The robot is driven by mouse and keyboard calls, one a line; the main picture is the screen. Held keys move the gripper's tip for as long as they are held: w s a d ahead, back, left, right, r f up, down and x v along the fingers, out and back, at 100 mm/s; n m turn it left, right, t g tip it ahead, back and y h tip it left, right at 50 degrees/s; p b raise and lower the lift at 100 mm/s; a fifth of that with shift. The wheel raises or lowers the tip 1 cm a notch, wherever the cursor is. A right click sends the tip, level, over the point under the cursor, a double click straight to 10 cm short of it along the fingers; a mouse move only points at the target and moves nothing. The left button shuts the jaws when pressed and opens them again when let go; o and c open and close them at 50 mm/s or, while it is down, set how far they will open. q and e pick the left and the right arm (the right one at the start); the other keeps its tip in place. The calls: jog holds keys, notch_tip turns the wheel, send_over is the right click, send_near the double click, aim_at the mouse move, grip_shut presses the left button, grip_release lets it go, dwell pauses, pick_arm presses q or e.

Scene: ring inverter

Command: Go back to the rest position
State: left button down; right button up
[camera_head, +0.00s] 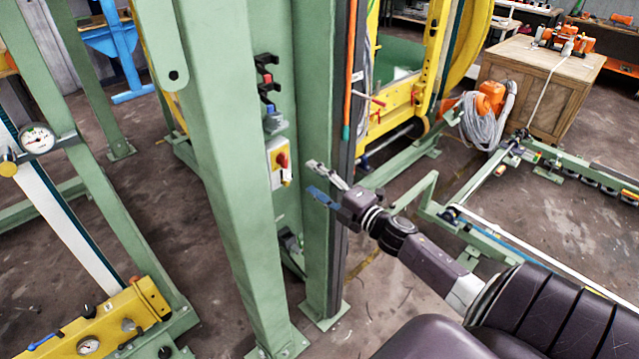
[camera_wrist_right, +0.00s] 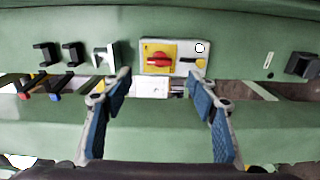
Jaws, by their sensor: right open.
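My right gripper (camera_head: 322,184) is open and empty in the head view, beside the green column, its blue-padded fingers pointing left toward a switch box. In the right wrist view its two fingers (camera_wrist_right: 159,92) stand wide apart. The switch box (camera_head: 279,163) has a yellow plate with a red rotary knob. It also shows in the right wrist view, where its red knob (camera_wrist_right: 159,60) appears between and beyond the fingertips. I see no contact between fingers and box. My left gripper is in neither view.
Green posts (camera_head: 228,160) stand close to my right gripper. Black hooks (camera_head: 267,75) are mounted above the switch box. A yellow block with gauges (camera_head: 100,318) is at lower left. A wooden crate (camera_head: 540,85) stands at upper right. Open floor (camera_head: 400,290) lies below my right arm.

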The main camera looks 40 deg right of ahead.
jog(key=shift+s+d, duration=0.1)
jog(key=shift+s, duration=0.7)
jog(key=s+a+f+m+g+h+b, duration=0.1)
jog(key=s+f+m+g, duration=0.3)
jog(key=f, duration=0.9)
jog(key=s+a+f+m+g+h+b, duration=0.1)
jog(key=s+f+m, duration=0.2)
jog(key=s+f, duration=0.75)
jog(key=s+a+f+m+g+h+b, duration=0.1)
jog(key=s+f+m+g, duration=0.2)
jog(key=f, duration=1.3)
jog(key=s+a+f+m+g+b, duration=0.1)
jog(key=s+a+f+m+g, duration=0.1)
jog(key=s+a+f, duration=0.4)
jog(key=s+a+f+m+g+y+b, duration=0.1)
jog(key=s+a+f+g, duration=0.3)
jog(key=s+f, duration=0.5)
jog(key=s+a+f+m+g, duration=0.3)
jog(key=s+a+f, duration=0.4)
jog(key=s, duration=0.9)
jog(key=shift+s+a+f+y+b, duration=0.4)
jog(key=shift+f, duration=0.05)
